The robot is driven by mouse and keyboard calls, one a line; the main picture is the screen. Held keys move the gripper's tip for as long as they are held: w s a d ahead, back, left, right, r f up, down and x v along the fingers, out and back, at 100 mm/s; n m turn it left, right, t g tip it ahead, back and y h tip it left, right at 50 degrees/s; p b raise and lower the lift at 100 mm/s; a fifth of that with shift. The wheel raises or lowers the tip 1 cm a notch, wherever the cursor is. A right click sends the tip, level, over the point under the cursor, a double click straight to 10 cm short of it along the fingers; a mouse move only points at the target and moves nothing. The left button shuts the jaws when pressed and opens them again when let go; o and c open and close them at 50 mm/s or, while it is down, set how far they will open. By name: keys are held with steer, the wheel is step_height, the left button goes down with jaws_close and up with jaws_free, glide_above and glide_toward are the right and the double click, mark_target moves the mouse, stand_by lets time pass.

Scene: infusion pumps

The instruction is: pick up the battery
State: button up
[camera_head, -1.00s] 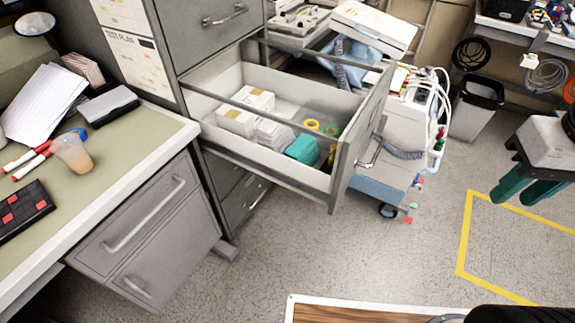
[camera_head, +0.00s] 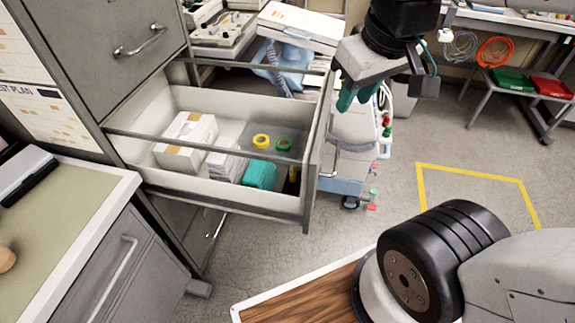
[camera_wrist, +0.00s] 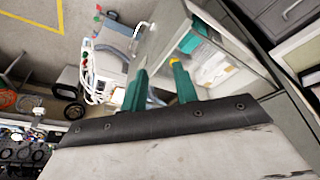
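The open grey drawer (camera_head: 235,195) holds several items. A teal block (camera_head: 260,175) lies near its front right, and a dark and yellow item (camera_head: 292,181) stands partly hidden beside the drawer front. I cannot tell which item is the battery. My gripper (camera_head: 353,97), with green fingers, hangs past the right end of the drawer, apart from its contents. In the wrist view, my gripper (camera_wrist: 160,80) has its two fingers apart with nothing between them. The drawer's teal block (camera_wrist: 190,42) shows beyond the fingers there.
White boxes (camera_head: 186,140), a yellow tape roll (camera_head: 261,141) and a green roll (camera_head: 284,144) share the drawer. Its front panel (camera_head: 318,150) and side rails are raised edges. A white cart with tubes (camera_head: 350,165) stands behind. The floor with yellow tape (camera_head: 475,171) is clear.

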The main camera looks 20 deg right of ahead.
steer(key=w+n, duration=0.5)
steer(key=w, duration=0.2)
steer(key=n+g, duration=0.4)
steer(key=n, duration=1.8)
glide_above(293, 174)
step_height(293, 174, down, 18)
steer(key=f, duration=0.6)
steer(key=w+f, duration=0.1)
steer(key=f, duration=0.2)
steer(key=shift+d+f, duration=0.2)
steer(key=shift+f, duration=3.15)
jaws_close()
